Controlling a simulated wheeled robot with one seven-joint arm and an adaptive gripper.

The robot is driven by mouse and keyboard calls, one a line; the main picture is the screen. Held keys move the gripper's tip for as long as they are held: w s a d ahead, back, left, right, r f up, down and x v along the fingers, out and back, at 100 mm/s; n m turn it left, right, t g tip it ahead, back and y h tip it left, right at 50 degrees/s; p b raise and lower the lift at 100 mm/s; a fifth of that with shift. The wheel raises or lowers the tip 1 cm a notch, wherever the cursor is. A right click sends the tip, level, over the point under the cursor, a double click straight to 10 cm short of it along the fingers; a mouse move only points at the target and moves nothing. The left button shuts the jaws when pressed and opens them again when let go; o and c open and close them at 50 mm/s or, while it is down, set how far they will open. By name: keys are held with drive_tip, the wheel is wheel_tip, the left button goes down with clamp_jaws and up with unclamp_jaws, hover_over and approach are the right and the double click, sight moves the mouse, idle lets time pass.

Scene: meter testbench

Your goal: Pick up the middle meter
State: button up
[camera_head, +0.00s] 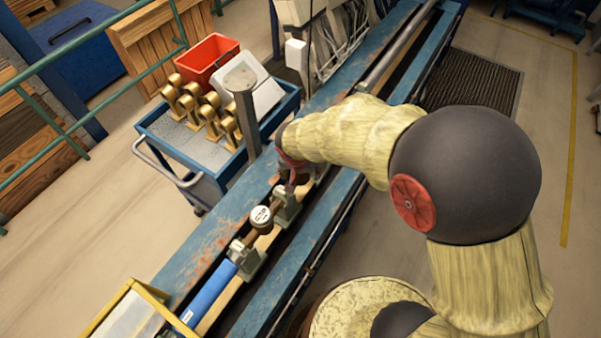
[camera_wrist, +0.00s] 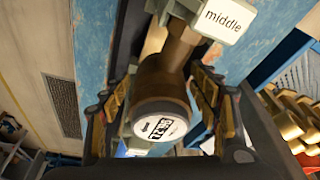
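The middle meter (camera_wrist: 163,95) is a brown, brass-coloured body with a white round face. In the wrist view it is beside a white block labelled "middle" (camera_wrist: 224,16). My gripper (camera_wrist: 165,105) is open, with one finger on each side of the meter body and narrow gaps showing. In the head view my gripper (camera_head: 291,175) is down at the bench rail, and it and my arm hide most of the meter there. Another meter (camera_head: 261,216) with a white face sits nearer on the rail, apart from my gripper, between grey clamps.
The blue bench (camera_head: 212,250) runs diagonally, with a blue cylinder (camera_head: 209,297) at its near end. A blue cart (camera_head: 170,150) beside it holds several brass meters (camera_head: 208,112), a red bin (camera_head: 207,62) and a grey post (camera_head: 243,105) stands close to my gripper.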

clamp_jaws()
idle(0.8)
drive_tip(key=shift+r, duration=0.1)
